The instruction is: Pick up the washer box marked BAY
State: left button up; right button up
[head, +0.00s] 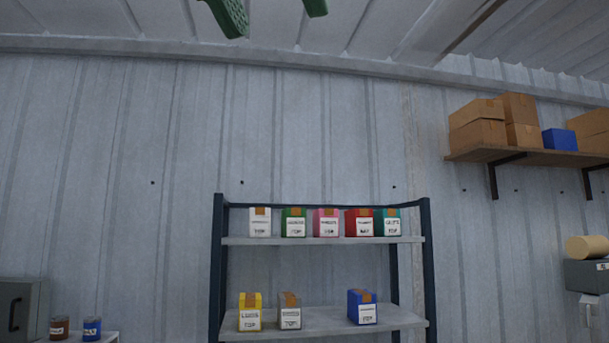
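A red box (360,224) stands on the upper shelf; the lower word on its label looks like BAY. Its upper word is too small to read surely. A pink box (326,224) stands to its left; its label is blurred. A teal box (388,224) is close on its right, with TOP on the label. My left gripper (275,12) shows only as two green fingertips at the top edge. They are apart with nothing visible between them, far above the shelves in the picture. The rest of it is cut off. My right gripper is not in view.
The dark-framed rack (218,270) also holds white (260,223) and green (294,224) boxes above. Yellow (249,314), grey (290,313) and blue (362,308) boxes stand below. A wall shelf (530,156) with cartons is at right. Cans (59,328) stand at lower left.

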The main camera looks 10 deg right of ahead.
aim_at(359, 223)
jog(key=i+l+u, duration=0.55)
jog(key=l, duration=0.2)
jog(key=i+l+u, duration=0.3)
jog(key=l, duration=0.15)
jog(key=i+l, duration=0.15)
jog(key=l, duration=0.25)
jog(key=i+l, duration=0.15)
jog(key=l, duration=0.3)
jog(key=i+l+u, duration=0.1)
jog(key=l, duration=0.3)
jog(key=i+l, duration=0.2)
jog(key=l, duration=0.25)
jog(key=i+l, duration=0.15)
jog(key=l, duration=0.25)
jog(key=i+l, duration=0.15)
jog(key=l, duration=0.3)
jog(key=i+l+u, duration=0.1)
jog(key=l, duration=0.35)
jog(key=i+l, duration=0.15)
jog(key=l, duration=0.25)
